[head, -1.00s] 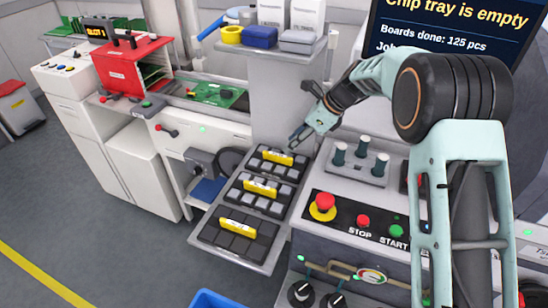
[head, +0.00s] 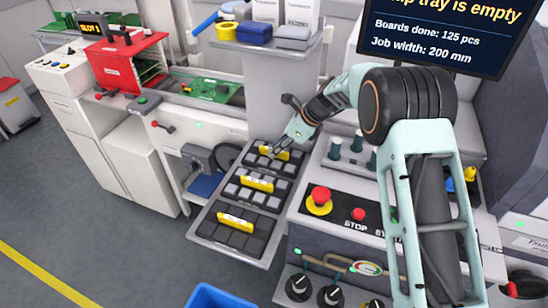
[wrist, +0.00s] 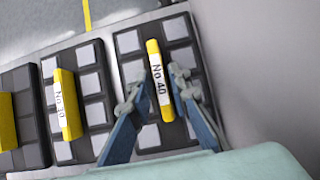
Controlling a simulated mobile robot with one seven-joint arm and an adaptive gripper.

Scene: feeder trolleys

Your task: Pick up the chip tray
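Three black chip trays with yellow handles lie in a row on a sloping grey shelf. The far chip tray (wrist: 152,30) holds grey squares, and its upright yellow handle (wrist: 160,80) is labelled No 40. The near chip tray (head: 225,236) has only dark cells. My gripper (wrist: 157,92) is open over the far tray, with one finger on each side of its handle. I see gaps between fingers and handle. In the head view my gripper (head: 281,146) partly covers that tray.
A screen (head: 440,30) reads that the chip tray is empty. A control panel with a red button (head: 320,196) is right of the shelf. A grey column stands behind the trays, with boxes on top. A blue bin (head: 220,297) is below on the floor.

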